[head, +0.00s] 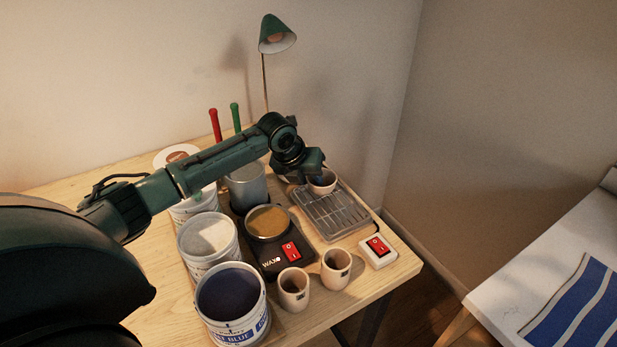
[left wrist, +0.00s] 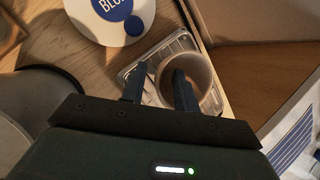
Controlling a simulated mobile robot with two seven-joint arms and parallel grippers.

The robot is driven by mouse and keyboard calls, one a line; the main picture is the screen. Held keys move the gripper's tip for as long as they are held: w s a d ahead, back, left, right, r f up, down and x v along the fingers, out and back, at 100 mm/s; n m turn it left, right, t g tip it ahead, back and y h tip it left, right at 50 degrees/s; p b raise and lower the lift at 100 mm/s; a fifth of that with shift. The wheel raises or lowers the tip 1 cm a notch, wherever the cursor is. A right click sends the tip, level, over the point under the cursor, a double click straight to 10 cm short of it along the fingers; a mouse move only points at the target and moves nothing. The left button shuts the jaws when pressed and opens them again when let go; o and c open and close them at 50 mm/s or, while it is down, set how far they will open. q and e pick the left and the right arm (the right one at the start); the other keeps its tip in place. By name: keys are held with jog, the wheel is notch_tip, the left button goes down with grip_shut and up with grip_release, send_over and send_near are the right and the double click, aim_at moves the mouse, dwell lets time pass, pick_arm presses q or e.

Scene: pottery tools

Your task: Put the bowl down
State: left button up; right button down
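The bowl (head: 323,183), small and beige with a dark inside, is at the back end of the grey metal rack (head: 336,213), upright and seemingly resting on it. My left gripper (head: 312,168) reaches down over the bowl's rim from the left. In the left wrist view the bowl (left wrist: 198,68) shows between and beyond the fingers. One finger is inside the bowl and the other outside, with a visible gap around the wall, so the left gripper (left wrist: 160,80) looks open. Contact at the fingertips is hard to see. My right gripper is not in view.
Beside the rack stand a wax pot (head: 268,222) on a black heater and a white box with a red switch (head: 378,252). Two beige cups (head: 294,289) (head: 336,268) stand in front. Paint buckets (head: 233,305) line the left. A green lamp (head: 277,36) stands behind.

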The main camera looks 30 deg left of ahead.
pick_arm(q)
jog(key=v, duration=1.2)
jog(key=shift+b, duration=0.45)
jog(key=shift+s, duration=0.1)
